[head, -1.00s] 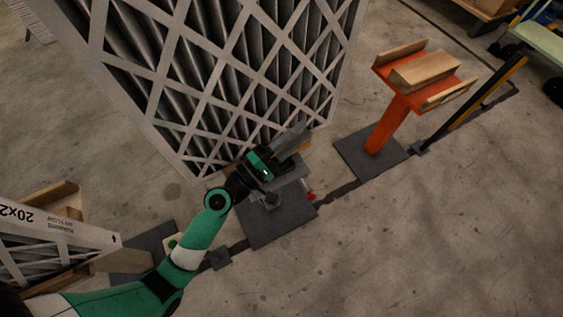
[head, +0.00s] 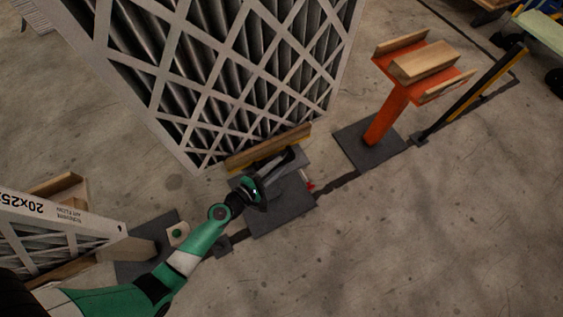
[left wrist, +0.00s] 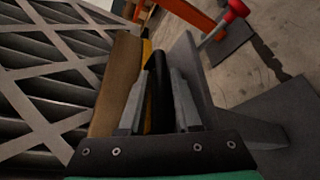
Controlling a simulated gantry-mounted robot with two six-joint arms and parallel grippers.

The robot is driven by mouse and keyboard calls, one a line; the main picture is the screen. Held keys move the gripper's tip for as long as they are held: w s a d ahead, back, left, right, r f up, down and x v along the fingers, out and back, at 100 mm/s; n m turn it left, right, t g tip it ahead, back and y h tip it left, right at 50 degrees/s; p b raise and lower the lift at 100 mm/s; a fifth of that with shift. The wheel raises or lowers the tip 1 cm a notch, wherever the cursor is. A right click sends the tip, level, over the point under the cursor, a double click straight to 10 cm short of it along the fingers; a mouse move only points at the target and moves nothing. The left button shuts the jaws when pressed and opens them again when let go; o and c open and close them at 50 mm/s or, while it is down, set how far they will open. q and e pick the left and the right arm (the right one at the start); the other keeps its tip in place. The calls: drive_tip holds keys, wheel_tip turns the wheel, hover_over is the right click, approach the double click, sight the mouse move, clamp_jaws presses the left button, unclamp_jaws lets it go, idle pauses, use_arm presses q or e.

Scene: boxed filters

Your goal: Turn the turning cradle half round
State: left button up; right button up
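The turning cradle shows a wooden lip with a yellow edge (head: 270,149) and a grey body on a dark base plate (head: 283,208). A large pleated filter with a white lattice face (head: 235,85) stands upright at it. My left gripper (head: 274,178) is at the near side of the cradle, close to the lip. In the left wrist view its two grey fingers (left wrist: 158,103) stand apart on either side of a black bar (left wrist: 159,80). I cannot tell whether they touch it. The wooden lip (left wrist: 117,85) runs just left of the fingers. My right gripper is not in view.
A red-knobbed lever (left wrist: 236,8) sticks out beside the cradle. An orange stand with wooden rails (head: 387,112) is at right, with a black and yellow post (head: 480,90) beyond. The front-right floor is clear.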

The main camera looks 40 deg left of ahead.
use_arm(q)
drive_tip(key=shift+x, duration=1.3)
clamp_jaws()
idle(0.4)
